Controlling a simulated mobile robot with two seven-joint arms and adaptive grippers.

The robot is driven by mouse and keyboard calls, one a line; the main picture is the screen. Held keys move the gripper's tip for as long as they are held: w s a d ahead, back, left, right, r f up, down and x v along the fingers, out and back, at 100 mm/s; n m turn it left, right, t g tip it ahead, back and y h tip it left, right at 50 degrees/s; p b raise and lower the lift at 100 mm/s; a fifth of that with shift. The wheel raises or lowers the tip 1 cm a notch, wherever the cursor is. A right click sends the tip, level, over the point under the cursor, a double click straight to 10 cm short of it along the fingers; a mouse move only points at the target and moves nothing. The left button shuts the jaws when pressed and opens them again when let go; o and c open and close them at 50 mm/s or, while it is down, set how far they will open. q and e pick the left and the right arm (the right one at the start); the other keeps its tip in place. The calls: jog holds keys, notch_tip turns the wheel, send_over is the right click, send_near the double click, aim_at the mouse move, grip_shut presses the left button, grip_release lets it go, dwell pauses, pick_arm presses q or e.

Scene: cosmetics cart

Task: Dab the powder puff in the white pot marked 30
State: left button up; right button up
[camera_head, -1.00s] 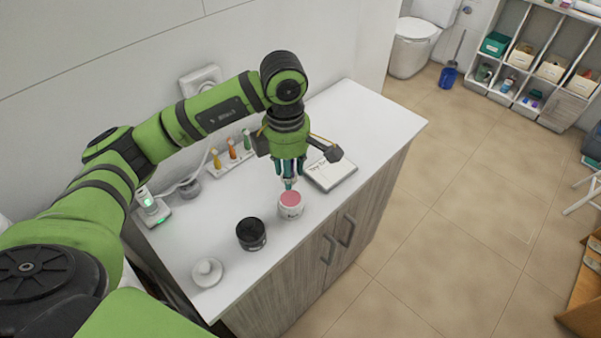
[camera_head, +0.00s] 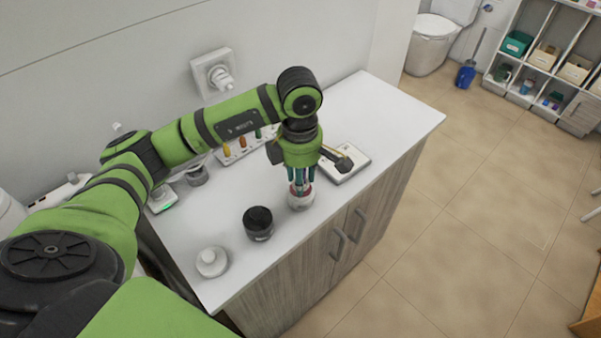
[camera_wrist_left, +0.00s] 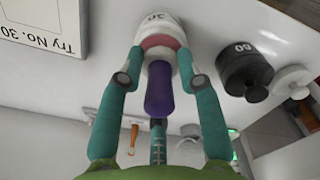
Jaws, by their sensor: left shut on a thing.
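The white pot (camera_head: 301,202) with pink content stands on the white cart top near its front edge. In the left wrist view the white pot (camera_wrist_left: 160,24) shows its mark 30 and a pink top. My left gripper (camera_head: 301,186) is directly above the pot, pointing down. It is shut on the powder puff (camera_wrist_left: 158,92), whose purple handle shows between the teal fingers. The puff's lower end is at the pot's mouth. I cannot tell how far it presses into the pink. My right gripper is not in view.
A black pot (camera_head: 258,224), marked 60 in the wrist view, stands left of the white one.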

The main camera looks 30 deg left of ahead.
pick_arm(q)
jog(key=shift+f+b, duration=0.5)
jog(key=shift+b, duration=0.05)
dwell(0.9)
jog(key=shift+s, duration=0.1)
dwell(1.6)
jog(key=shift+r+p, duration=1.65)
jog(key=shift+r, duration=1.85)
